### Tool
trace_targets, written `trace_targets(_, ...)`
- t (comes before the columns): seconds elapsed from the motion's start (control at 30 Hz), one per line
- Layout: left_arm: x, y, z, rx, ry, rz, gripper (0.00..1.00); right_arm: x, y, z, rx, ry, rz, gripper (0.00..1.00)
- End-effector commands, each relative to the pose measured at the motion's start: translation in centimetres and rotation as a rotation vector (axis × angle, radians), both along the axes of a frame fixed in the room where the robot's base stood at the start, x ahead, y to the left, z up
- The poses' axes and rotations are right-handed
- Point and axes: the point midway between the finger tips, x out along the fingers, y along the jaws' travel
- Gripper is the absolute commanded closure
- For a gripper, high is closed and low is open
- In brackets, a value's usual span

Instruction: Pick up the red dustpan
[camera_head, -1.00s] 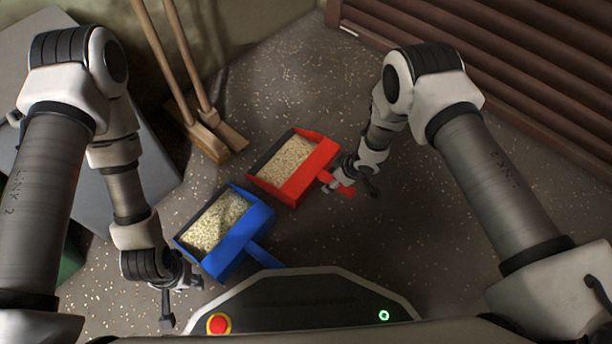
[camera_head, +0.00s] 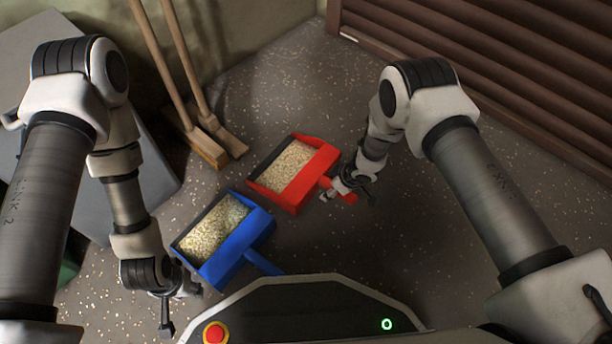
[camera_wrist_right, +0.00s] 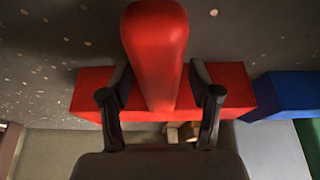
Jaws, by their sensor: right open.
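The red dustpan (camera_head: 318,166) lies on the floor in the middle of the head view, filled with pale grain. Its short handle points to the lower right. My right gripper (camera_head: 346,189) is open at that handle. In the right wrist view the red handle (camera_wrist_right: 155,50) runs between the two spread fingers of the right gripper (camera_wrist_right: 160,100), with the pan's red back wall (camera_wrist_right: 235,92) beyond them. My left gripper (camera_head: 182,300) is low on the left, beside the blue dustpan and away from the red one. Its jaws are too small and dark to read.
A blue dustpan (camera_head: 240,245), also full of grain, lies just lower left of the red one. Two brooms (camera_head: 205,140) lean at the back left near a grey box (camera_head: 160,170). A brown slatted shutter (camera_head: 480,60) borders the right. Floor right of the red dustpan is clear.

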Motion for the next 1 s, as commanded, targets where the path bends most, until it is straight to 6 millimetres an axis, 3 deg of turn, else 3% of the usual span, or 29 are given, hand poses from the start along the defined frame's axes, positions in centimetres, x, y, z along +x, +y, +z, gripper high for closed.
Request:
trace_targets(0.03, 0.0, 0.0, 0.0, 0.0, 0.0, 0.0, 0.6, 0.0, 0.0, 0.0, 0.0, 0.0, 0.0, 0.38)
trace_targets(0.07, 0.0, 0.0, 0.0, 0.0, 0.0, 0.0, 0.6, 0.0, 0.0, 0.0, 0.0, 0.0, 0.0, 0.45)
trace_targets(0.2, 0.0, 0.0, 0.0, 0.0, 0.0, 0.0, 0.6, 0.0, 0.0, 0.0, 0.0, 0.0, 0.0, 0.94)
trace_targets(0.23, 0.0, 0.0, 0.0, 0.0, 0.0, 0.0, 0.6, 0.0, 0.0, 0.0, 0.0, 0.0, 0.0, 1.0)
trace_targets(0.57, 0.0, 0.0, 0.2, 0.0, 0.0, 0.0, 0.6, 0.1, 0.0, 0.4, 0.0, -0.001, 0.0, 1.0)
trace_targets(1.0, -0.5, -0.1, 6.4, -0.003, 0.014, -0.006, 0.6, 0.0, 0.0, 9.9, 0.0, -0.001, -0.001, 1.0)
